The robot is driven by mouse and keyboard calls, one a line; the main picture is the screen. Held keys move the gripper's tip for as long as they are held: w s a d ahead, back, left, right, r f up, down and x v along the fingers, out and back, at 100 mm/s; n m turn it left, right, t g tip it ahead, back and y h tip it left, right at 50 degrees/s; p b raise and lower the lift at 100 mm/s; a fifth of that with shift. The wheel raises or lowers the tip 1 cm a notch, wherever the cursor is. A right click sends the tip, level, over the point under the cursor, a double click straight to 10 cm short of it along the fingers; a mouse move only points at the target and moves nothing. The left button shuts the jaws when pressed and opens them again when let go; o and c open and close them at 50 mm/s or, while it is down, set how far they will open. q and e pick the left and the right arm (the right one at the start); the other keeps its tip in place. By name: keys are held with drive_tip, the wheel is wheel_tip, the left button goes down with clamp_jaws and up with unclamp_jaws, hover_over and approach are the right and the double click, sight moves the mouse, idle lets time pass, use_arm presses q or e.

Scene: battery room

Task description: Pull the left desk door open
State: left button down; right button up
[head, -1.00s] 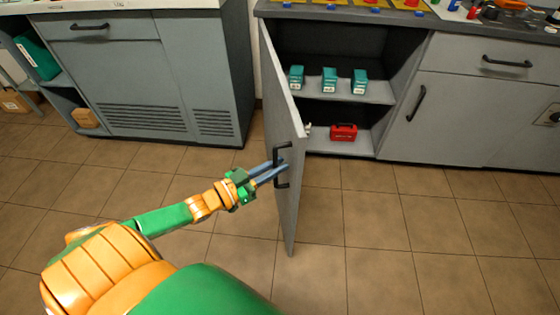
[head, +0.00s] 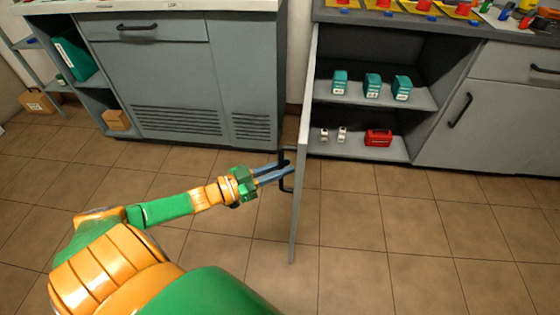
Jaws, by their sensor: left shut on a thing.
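The left desk door (head: 303,150) is a thin grey panel, swung wide open and seen nearly edge-on. Its black bar handle (head: 284,186) is on the door's left-facing side. My left gripper (head: 284,172) is shut on the handle, with its blue fingers around the bar. The fingertips are partly hidden at the handle. The desk cabinet (head: 426,146) stands open to the right of the door, with its shelves in plain view. My right gripper is not in view.
Teal boxes (head: 372,85) stand on the upper shelf. A red case (head: 378,138) and two small white items (head: 342,134) are on the lower shelf. A closed right door (head: 490,125) adjoins. A grey cabinet (head: 165,75) stands at left. Tiled floor (head: 380,250) in front is clear.

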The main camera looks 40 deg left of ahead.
use_arm(q)
drive_tip(key=c, duration=0.8)
unclamp_jaws()
drive_tip(key=shift+w, duration=0.1)
drive_tip(key=shift+c, duration=0.2)
drive_tip(key=p+v, duration=0.1)
drive_tip(key=v, duration=0.6)
